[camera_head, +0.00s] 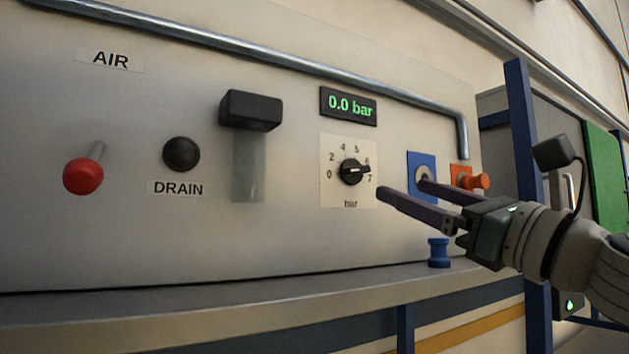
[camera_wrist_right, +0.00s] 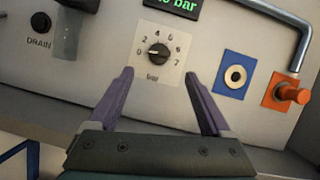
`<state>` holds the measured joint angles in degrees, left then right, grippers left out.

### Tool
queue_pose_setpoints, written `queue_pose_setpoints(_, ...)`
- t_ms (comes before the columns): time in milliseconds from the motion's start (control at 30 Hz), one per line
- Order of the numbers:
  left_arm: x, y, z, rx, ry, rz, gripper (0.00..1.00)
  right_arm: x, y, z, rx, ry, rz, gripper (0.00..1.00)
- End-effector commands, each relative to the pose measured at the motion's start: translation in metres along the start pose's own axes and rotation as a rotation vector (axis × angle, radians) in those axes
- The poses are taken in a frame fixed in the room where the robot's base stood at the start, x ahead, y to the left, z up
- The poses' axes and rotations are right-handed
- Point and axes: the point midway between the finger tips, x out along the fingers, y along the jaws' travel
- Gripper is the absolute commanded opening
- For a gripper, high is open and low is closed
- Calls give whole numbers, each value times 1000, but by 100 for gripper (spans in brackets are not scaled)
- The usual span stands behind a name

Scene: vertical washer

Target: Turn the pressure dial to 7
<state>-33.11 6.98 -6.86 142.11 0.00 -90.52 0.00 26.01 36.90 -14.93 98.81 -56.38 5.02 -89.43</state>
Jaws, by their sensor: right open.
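The pressure dial (camera_head: 353,171) is a black knob on a white plate marked from 0 to 7 with "bar" below. It also shows in the right wrist view (camera_wrist_right: 158,54), ahead of my fingers. My right gripper (camera_head: 400,187) is open and empty, with two purple fingers. It is in front of the panel, to the right of and slightly below the dial, apart from it. In the wrist view the dial lies between the fingertips' lines, beyond them.
A blue plate with a round socket (camera_head: 422,172) and an orange knob (camera_head: 478,181) are right of the dial. A black block (camera_head: 250,110), DRAIN button (camera_head: 181,154) and red AIR lever (camera_head: 84,176) are left. A metal rail (camera_head: 290,65) runs above. A blue spool-like piece (camera_head: 438,252) stands on the ledge.

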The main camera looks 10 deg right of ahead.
Motion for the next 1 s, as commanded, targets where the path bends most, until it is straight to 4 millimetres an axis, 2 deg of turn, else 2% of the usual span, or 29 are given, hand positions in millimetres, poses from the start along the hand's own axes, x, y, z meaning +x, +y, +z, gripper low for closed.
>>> queue_pose_setpoints(33, -8, 0, -2, 0, -1, 1, 0, 10, 0, 5, 7, -2, -2, 82)
queue_pose_setpoints(233, -25, 0, -7, -1, -3, 1, 0, 47, 1, 6, 13, -4, 0, 82)
queue_pose_setpoints(500, -35, -1, -10, -2, -3, 2, 0, 80, 0, 3, 12, -2, -2, 82)
queue_pose_setpoints(700, -37, 0, -11, -2, -3, 3, 0, 89, 1, 2, 11, -2, 0, 82)
queue_pose_setpoints(933, -37, 0, -11, -2, -3, 3, 0, 89, 2, 1, 11, -2, 0, 82)
queue_pose_setpoints(1000, -37, 0, -11, -2, -3, 3, 0, 89, 2, 1, 11, -1, 0, 77)
